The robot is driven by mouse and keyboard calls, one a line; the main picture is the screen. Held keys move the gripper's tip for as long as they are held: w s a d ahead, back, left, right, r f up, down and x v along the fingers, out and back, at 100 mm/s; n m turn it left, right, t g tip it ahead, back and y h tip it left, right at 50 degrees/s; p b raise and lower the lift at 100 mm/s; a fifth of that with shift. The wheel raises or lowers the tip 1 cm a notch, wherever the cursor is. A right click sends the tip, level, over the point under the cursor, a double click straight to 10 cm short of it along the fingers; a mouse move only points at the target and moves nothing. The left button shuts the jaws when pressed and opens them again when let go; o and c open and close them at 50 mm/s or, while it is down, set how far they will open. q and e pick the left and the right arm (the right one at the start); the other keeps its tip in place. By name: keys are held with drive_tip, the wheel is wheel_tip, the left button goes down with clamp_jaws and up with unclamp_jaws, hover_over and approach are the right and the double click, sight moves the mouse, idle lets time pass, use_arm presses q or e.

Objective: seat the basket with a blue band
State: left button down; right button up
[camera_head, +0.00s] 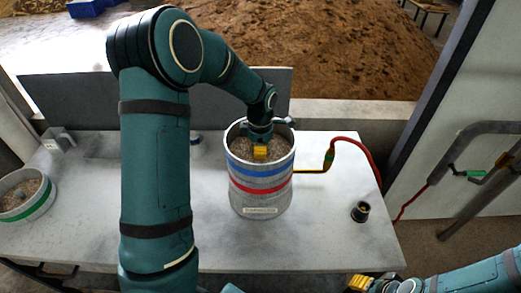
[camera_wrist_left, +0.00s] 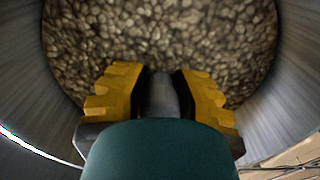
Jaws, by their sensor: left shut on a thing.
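The metal basket with a blue band (camera_head: 236,166) is full of brown grain and stands upright in line with a red-banded metal section (camera_head: 262,188) below it, in the middle of the table. I cannot tell whether any gap is left between them. My left gripper (camera_head: 260,152) reaches down inside the basket's rim. In the left wrist view its yellow fingers (camera_wrist_left: 160,95) are shut on a narrow grey piece of the basket, above the grain (camera_wrist_left: 160,35). The finger ends are partly hidden. My right gripper (camera_head: 358,283) shows only at the bottom edge.
A green-banded basket of grain (camera_head: 40,205) stands at the table's left edge. A red hose (camera_head: 362,148) runs off the table to the right of the stack. A small black cup (camera_head: 361,211) stands near the right edge. The table's front middle is clear.

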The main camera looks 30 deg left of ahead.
idle(0.3)
use_arm(q)
drive_tip(key=c, duration=0.8)
unclamp_jaws()
drive_tip(key=shift+f, duration=0.15)
